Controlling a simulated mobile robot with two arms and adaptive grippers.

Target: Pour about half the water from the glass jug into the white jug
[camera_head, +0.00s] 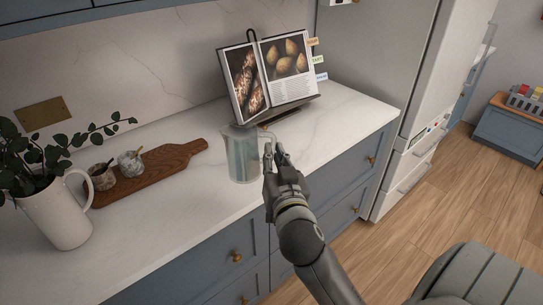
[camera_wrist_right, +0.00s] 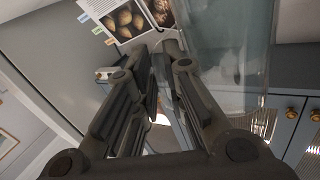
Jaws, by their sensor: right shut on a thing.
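The glass jug (camera_head: 243,155) is clear and upright near the counter's front edge; whether its base touches the counter is hard to tell. The water in it is hard to make out. My right gripper (camera_head: 274,150) is at its right side, shut on its handle. In the right wrist view the glass jug (camera_wrist_right: 228,45) fills the upper right, beside the fingers of my right gripper (camera_wrist_right: 162,50). The white jug (camera_head: 65,215) stands upright at the far left of the counter, with leafy stems in its mouth. My left gripper is out of view.
An open cookbook (camera_head: 287,70) on a stand is behind the glass jug. Bare marble counter (camera_head: 170,225) lies in front of the board.

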